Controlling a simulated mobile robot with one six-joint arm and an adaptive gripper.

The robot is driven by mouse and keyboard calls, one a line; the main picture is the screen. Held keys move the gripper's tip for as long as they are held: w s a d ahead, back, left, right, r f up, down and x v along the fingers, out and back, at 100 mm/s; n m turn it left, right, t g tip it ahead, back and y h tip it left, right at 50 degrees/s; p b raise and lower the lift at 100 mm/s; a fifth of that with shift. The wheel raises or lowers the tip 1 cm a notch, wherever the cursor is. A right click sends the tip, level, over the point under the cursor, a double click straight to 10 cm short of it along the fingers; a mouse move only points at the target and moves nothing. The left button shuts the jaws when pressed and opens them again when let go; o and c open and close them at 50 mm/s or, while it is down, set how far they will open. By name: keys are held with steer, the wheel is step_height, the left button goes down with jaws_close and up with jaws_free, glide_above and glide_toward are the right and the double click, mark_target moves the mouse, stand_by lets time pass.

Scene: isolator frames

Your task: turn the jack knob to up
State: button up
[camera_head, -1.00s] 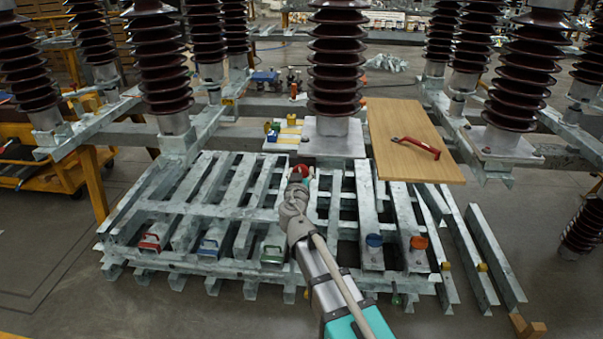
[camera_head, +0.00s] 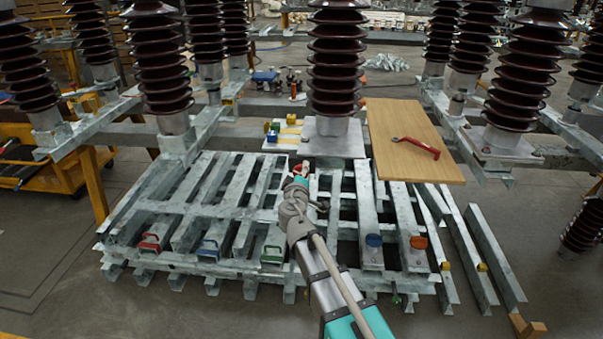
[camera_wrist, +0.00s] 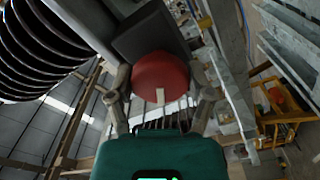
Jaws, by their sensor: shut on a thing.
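The jack knob is a round red knob (camera_wrist: 160,78) with a pale pointer mark on its lower edge, set on a dark block (camera_wrist: 150,40) in the wrist view. My gripper (camera_wrist: 163,88) has one finger on each side of the knob and is shut on it. In the head view the red knob (camera_head: 301,168) shows only partly, just past the end of my gripper (camera_head: 299,181), in front of the central insulator's base plate. My arm hides the rest of it.
A wooden board (camera_head: 405,125) with a red-handled tool (camera_head: 417,146) lies to the right. Tall brown insulators (camera_head: 333,65) stand close behind the knob.

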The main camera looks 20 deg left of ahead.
steer(key=n, duration=0.5)
steer(key=shift+n, duration=0.3)
steer(key=n, duration=0.5)
steer(key=shift+n, duration=0.3)
steer(key=n, duration=1)
steer(key=shift+n, duration=0.4)
steer(key=o, duration=1.1)
